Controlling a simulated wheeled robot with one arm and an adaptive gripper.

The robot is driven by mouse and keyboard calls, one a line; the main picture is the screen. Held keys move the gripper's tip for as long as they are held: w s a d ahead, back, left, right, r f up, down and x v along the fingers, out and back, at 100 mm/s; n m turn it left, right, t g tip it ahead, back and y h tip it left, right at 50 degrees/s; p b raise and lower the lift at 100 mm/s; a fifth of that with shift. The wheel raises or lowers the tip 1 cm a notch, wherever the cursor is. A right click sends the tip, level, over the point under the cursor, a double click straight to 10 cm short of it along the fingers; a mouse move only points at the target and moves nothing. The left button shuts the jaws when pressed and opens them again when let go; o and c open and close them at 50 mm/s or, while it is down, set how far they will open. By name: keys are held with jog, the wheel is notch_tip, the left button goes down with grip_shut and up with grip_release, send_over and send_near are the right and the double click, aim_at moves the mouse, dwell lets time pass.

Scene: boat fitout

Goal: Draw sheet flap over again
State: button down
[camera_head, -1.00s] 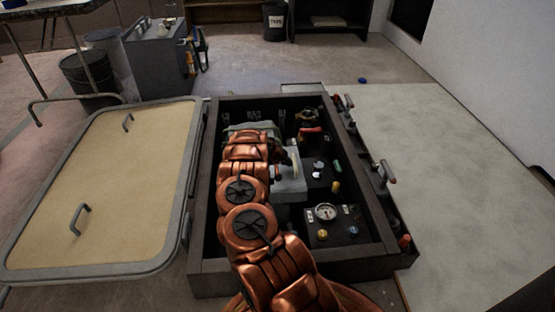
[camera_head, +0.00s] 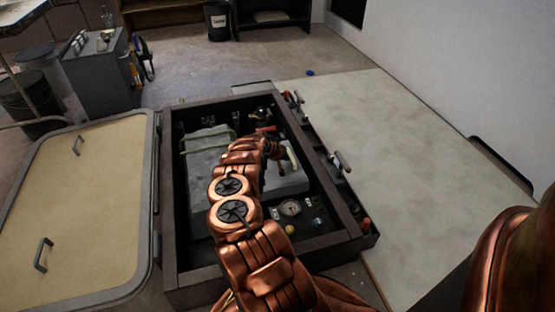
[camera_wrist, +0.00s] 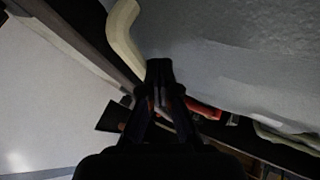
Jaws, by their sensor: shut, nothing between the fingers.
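The grey sheet (camera_head: 205,165) lies inside the open dark box (camera_head: 190,268). Its left part has a pale green bar along its far edge. Its flap (camera_head: 288,183) extends to the right of my arm, over part of the fittings, with a cream bar (camera_head: 293,158) at its outer side. My gripper (camera_head: 277,150) is beside this bar, partly hidden by my own wrist. In the wrist view my gripper (camera_wrist: 160,70) is shut and empty, just beside the cream bar (camera_wrist: 124,40), with the grey sheet (camera_wrist: 240,45) close by. Whether the fingers touch it I cannot tell.
A gauge (camera_head: 290,208) and knobs show uncovered near the box's front. A red handle (camera_head: 266,129) stands near its back. Clamps (camera_head: 339,162) line the right rim. The cream lid (camera_head: 80,205) lies open at left. A pale panel (camera_head: 390,150) lies clear at right.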

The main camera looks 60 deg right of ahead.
jog(key=shift+s+d, duration=0.45)
jog(key=shift+s, duration=0.1)
jog(key=shift+p+v, duration=0.75)
jog(key=shift+p, duration=0.3)
jog(key=p+v, duration=0.4)
jog(key=p, duration=0.1)
jog(key=p+v, duration=0.2)
jog(key=shift+w+r, duration=0.2)
jog(key=shift+w, duration=0.1)
jog(key=shift+p+v, duration=1.15)
jog(key=shift+p, duration=0.3)
jog(key=shift+a+f, duration=0.15)
jog(key=shift+a, duration=0.05)
